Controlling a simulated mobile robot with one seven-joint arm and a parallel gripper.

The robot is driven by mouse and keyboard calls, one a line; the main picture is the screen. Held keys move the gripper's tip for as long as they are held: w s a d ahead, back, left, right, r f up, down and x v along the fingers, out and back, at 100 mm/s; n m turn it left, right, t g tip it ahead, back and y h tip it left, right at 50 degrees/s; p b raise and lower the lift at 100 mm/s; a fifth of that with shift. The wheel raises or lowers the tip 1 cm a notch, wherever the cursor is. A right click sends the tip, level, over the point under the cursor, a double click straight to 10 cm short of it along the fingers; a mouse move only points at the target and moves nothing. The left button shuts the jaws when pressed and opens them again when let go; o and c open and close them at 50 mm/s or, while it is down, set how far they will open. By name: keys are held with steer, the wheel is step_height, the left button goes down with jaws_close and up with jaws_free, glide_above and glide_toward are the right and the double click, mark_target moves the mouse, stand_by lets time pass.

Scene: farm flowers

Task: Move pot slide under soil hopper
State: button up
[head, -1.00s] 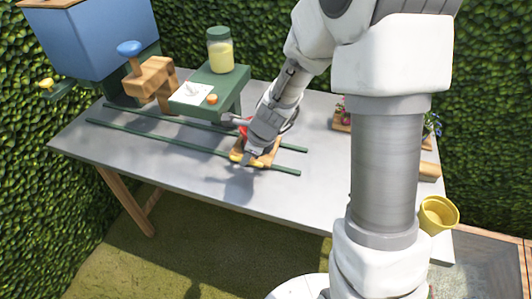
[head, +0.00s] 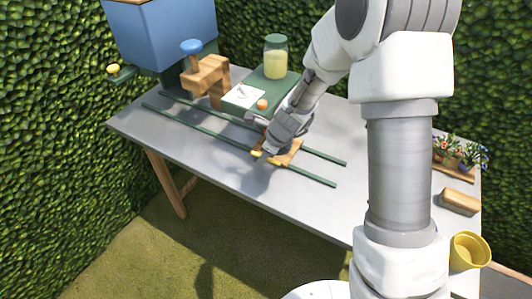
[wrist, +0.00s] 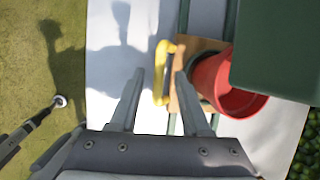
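The wooden pot slide (head: 290,152) sits on two green rails (head: 315,178) on the table. It has a yellow handle (head: 256,153) at its front. In the wrist view the slide (wrist: 200,46) carries a red pot (wrist: 218,88), mostly hidden by my gripper in the head view. My gripper (wrist: 160,76) is open. The yellow handle (wrist: 160,72) shows between its fingertips, with gaps at both sides; I cannot tell its depth. The blue soil hopper (head: 165,38) stands at the table's far left end, left of the slide.
A green stand (head: 272,92) beside the rails holds a jar (head: 275,56). A wooden block with a blue knob (head: 191,47) stands near the hopper. Flowers (head: 460,152), a wooden block (head: 460,200) and a yellow pot (head: 468,250) are at the right. The rails left of the slide look clear.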

steer(key=shift+r, duration=0.1)
steer(key=p+v, duration=0.5)
steer(key=v, duration=1.2)
steer(key=shift+s+r, duration=0.1)
